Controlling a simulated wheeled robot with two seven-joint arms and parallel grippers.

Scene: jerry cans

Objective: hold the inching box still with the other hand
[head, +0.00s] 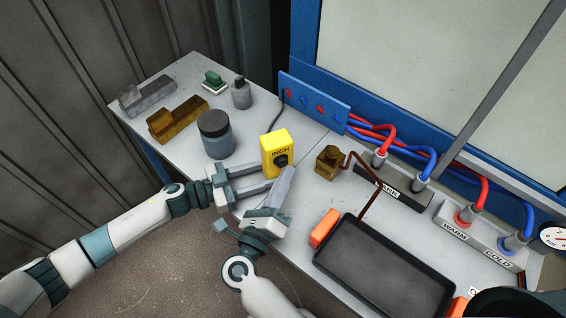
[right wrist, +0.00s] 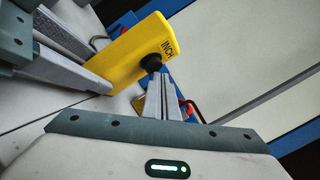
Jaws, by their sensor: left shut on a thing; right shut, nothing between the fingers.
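The inching box (head: 272,145) is yellow, marked INCH, with a black button (head: 281,160) on its face. It stands on the grey bench and shows at the top of the right wrist view (right wrist: 128,52). My left gripper (head: 266,176) comes from the left and is shut on the lower part of the box, whose gripped edges are partly hidden. My right gripper (head: 288,171) is shut and empty, its fingertips at the black button (right wrist: 151,62). I cannot tell whether they press it or only sit close to it.
A dark round jar (head: 215,136) stands left of the box. A brass block (head: 329,160) with a copper pipe is to the right. A black tray (head: 382,272) lies at front right. Red and blue hoses (head: 405,142) run along the blue panel.

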